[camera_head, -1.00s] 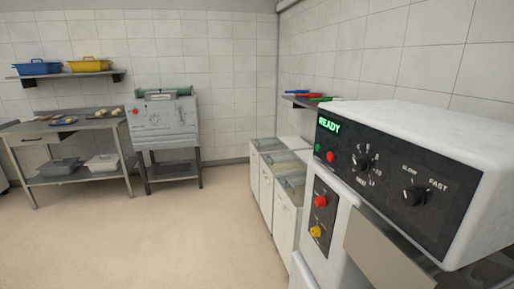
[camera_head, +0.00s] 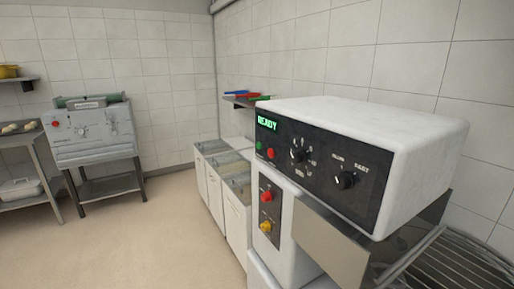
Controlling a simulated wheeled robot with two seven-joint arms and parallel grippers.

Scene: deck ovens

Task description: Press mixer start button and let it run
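The mixer (camera_head: 400,140) stands at the right, a white machine with a dark control panel (camera_head: 318,165). Its display (camera_head: 268,123) reads READY in green. Below the display are a small green button (camera_head: 260,146) and a red button (camera_head: 271,153). To their right are a dial with marks around it (camera_head: 297,156) and a slow/fast knob (camera_head: 345,180). A lower side panel carries a red button (camera_head: 266,197) and a yellow knob (camera_head: 266,226). Neither of my grippers shows in the head view.
White cabinets with clear-topped bins (camera_head: 226,180) stand behind the mixer along the wall. A grey machine on legs (camera_head: 93,135) and a steel table (camera_head: 22,165) are at the left. A wire guard (camera_head: 455,265) is at lower right. The floor at left is open.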

